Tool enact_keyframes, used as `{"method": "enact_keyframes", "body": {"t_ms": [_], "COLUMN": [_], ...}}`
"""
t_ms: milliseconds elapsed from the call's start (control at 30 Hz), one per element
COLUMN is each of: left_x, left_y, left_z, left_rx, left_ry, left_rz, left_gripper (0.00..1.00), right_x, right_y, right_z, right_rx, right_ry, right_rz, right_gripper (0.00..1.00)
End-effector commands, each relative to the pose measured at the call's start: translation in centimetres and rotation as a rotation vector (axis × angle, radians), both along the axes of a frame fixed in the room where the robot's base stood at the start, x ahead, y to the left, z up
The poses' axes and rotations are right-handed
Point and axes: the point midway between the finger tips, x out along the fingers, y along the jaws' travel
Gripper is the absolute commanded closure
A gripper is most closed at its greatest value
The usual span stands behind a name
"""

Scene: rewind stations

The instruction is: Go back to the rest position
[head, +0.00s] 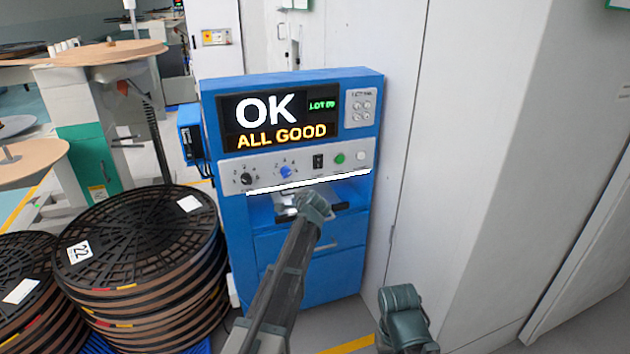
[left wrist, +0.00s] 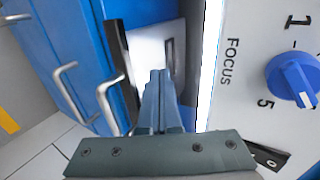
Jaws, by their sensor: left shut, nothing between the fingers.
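My left gripper (head: 291,203) is in front of the open recess of a blue cabinet (head: 240,255), below its knob panel. In the left wrist view its two fingers (left wrist: 160,85) are together, with nothing between them. They point toward a light plate (left wrist: 155,48) with a dark slot in the recess. I cannot tell whether they touch it. The cabinet's screen (head: 282,118) reads "OK", "LOT 09" and "ALL GOOD". A part of my other arm shows at the bottom of the head view, but no right gripper fingers are visible.
The blue FOCUS knob (left wrist: 292,80) is close to the right of the left fingers. Drawer handles (left wrist: 110,97) are at their left. Stacks of black reels (head: 140,245) stand left of the cabinet. A pale wall (head: 490,150) closes off the right side.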

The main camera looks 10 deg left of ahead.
Motion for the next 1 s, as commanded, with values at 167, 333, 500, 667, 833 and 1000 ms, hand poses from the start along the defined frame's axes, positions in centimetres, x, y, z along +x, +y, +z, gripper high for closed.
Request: {"method": "enact_keyframes", "body": {"t_ms": [167,333,500,667,833,1000], "left_x": [-2.1,-10.2,-20.3,-28.7,-35.7,-42.0], "left_y": [-1.6,-7.5,-14.0,-18.4,-21.3,-23.3], "left_z": [-0.9,-4.4,-7.8,-9.7,-10.6,-10.9], "left_rx": [-0.06,-0.279,-0.501,-0.631,-0.7,-0.734], "left_ry": [0.018,0.105,0.252,0.394,0.516,0.629], "left_rz": [0.028,0.146,0.302,0.429,0.532,0.619], "left_gripper": [1.0,1.0,1.0,1.0,1.0,1.0], "right_x": [0.0,0.0,0.0,0.0,0.0,0.0], "right_y": [0.0,0.0,0.0,0.0,0.0,0.0], "right_z": [0.0,0.0,0.0,0.0,0.0,0.0], "right_rx": [0.0,0.0,0.0,0.0,0.0,0.0], "right_ry": [0.0,0.0,0.0,0.0,0.0,0.0], "right_rz": [0.0,0.0,0.0,0.0,0.0,0.0], "right_gripper": [0.56,0.56,0.56,0.56,0.56,0.56]}}
